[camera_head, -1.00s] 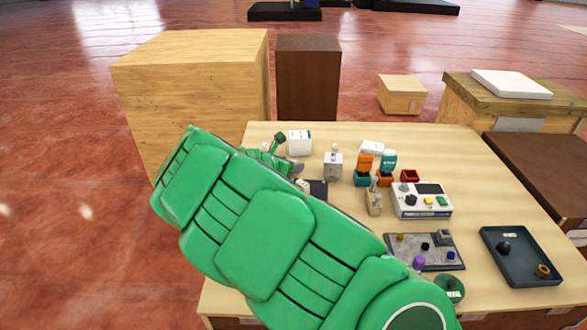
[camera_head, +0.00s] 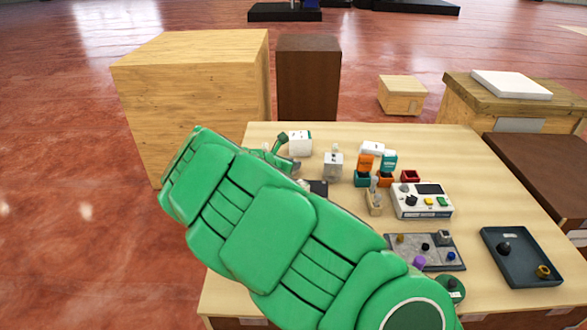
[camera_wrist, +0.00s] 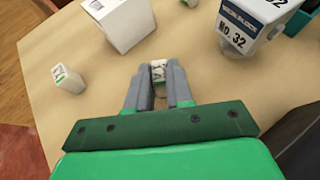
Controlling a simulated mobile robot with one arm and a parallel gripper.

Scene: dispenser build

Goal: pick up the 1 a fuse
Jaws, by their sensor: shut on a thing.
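In the wrist view, my gripper (camera_wrist: 159,88) has its two grey fingers shut on a small white piece with green on it, taken to be the fuse (camera_wrist: 158,70). The piece sits between the fingertips, and its rating cannot be read. A similar small white piece with a green mark (camera_wrist: 68,79) stands apart on the table to the left. In the head view, my green arm hides most of the gripper and the held piece.
A white box (camera_wrist: 124,22) and a white block marked NO. 32 (camera_wrist: 245,26) stand beyond the fingers. In the head view, a control box (camera_head: 421,201), a grey plate (camera_head: 424,252) and a dark tray (camera_head: 520,257) occupy the table's right side.

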